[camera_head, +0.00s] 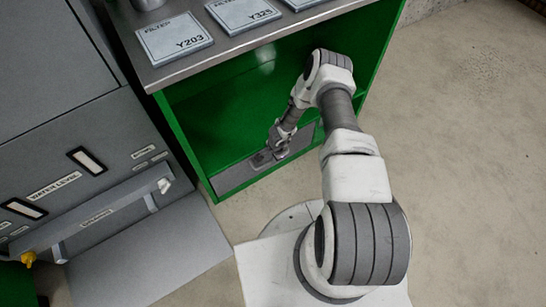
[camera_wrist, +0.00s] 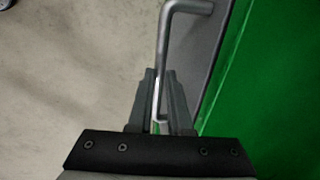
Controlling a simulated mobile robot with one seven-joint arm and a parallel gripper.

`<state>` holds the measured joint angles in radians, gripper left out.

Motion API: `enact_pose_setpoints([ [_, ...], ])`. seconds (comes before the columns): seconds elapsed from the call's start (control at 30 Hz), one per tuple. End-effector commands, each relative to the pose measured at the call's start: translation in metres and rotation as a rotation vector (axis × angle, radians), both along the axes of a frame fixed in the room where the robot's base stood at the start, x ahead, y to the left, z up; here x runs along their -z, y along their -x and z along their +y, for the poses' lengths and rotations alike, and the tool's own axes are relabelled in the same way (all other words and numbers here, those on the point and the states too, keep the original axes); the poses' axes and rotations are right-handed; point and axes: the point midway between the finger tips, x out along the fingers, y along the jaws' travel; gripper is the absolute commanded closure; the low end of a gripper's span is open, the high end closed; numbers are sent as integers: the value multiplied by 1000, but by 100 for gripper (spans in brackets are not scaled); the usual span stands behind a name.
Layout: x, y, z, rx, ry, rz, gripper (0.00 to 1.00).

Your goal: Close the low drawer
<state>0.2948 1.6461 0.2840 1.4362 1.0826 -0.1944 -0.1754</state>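The low drawer's grey front (camera_head: 234,178) is at the bottom of the green cabinet in the head view. It looks about flush with the cabinet frame, but I cannot tell whether a small gap is left. In the wrist view the grey front (camera_wrist: 207,45) stands beside the green cabinet. Its metal bar handle (camera_wrist: 166,40) runs down between my two fingers. My gripper (camera_wrist: 159,75) is narrowed on the handle, with a finger close on each side. In the head view my gripper (camera_head: 265,157) is at the drawer front, its fingers too small to make out.
The green cabinet (camera_head: 205,115) has an open space above the drawer and a metal top (camera_head: 160,75) holding labelled plates (camera_head: 174,38). A grey machine (camera_head: 100,135) with a bar handle stands at the left. Bare concrete floor (camera_head: 460,130) is clear at the right.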

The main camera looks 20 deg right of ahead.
Motion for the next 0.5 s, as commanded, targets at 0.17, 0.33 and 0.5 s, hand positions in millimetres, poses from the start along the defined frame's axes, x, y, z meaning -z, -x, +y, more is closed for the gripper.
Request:
enact_pose_setpoints([
  [0.17, -1, -5, 1, -1, -1, -8, 56],
  [0.33, -1, -4, 1, -1, -1, -7, 53],
  [0.5, -4, -3, 1, -1, -1, -6, 53],
])
